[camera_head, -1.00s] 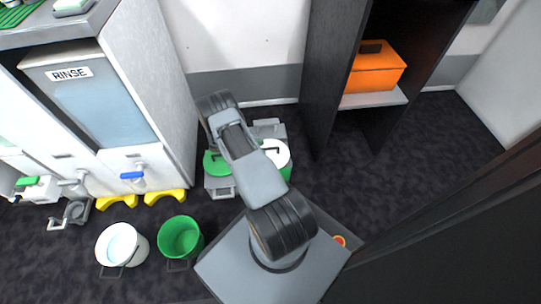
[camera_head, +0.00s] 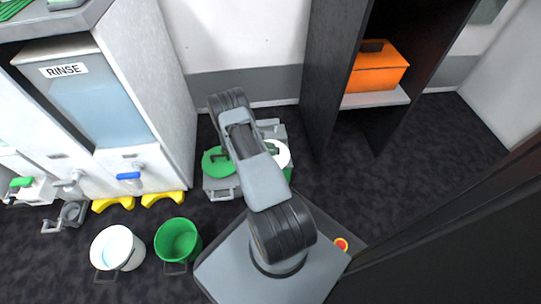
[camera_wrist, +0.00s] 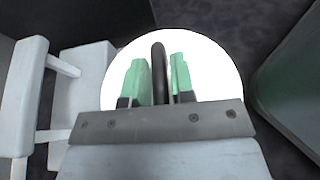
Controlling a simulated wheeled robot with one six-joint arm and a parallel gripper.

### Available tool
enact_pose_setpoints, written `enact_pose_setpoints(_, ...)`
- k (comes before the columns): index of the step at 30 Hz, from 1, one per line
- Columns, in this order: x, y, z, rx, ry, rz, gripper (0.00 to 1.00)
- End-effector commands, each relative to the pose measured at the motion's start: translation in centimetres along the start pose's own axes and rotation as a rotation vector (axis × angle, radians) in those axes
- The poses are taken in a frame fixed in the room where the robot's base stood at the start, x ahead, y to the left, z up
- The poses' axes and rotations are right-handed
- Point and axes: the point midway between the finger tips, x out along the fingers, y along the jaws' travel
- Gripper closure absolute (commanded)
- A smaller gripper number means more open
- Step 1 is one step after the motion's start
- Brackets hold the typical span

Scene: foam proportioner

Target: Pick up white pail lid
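The white pail lid (camera_head: 283,153) sits on a pail in the grey carrier on the floor, partly hidden behind my arm in the head view. In the wrist view, the round white lid (camera_wrist: 215,75) fills the middle, with a black upright handle (camera_wrist: 160,75) across it. My gripper (camera_wrist: 160,82) has green-tipped fingers, one on each side of the handle. Narrow gaps seem to show between the fingers and the handle. In the head view my gripper is hidden behind my arm.
A green lid (camera_head: 217,160) lies left of the white one on the grey carrier (camera_head: 222,188). A white pail (camera_head: 118,248) and a green pail (camera_head: 178,240) stand open on the floor at left. A dark shelf holds an orange box (camera_head: 377,70). Floor right of the carrier is clear.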

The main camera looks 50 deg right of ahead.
Motion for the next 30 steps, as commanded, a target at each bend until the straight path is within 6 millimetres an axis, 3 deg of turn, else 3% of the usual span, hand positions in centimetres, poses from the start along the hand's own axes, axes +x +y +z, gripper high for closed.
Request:
enact_pose_setpoints(7,0.0,0.0,0.0,0.000,0.000,0.000,1.00)
enact_pose_setpoints(17,-0.1,0.0,0.2,0.000,0.000,0.000,1.00)
enact_pose_setpoints(30,-2.9,0.1,6.9,0.001,0.000,0.000,1.00)
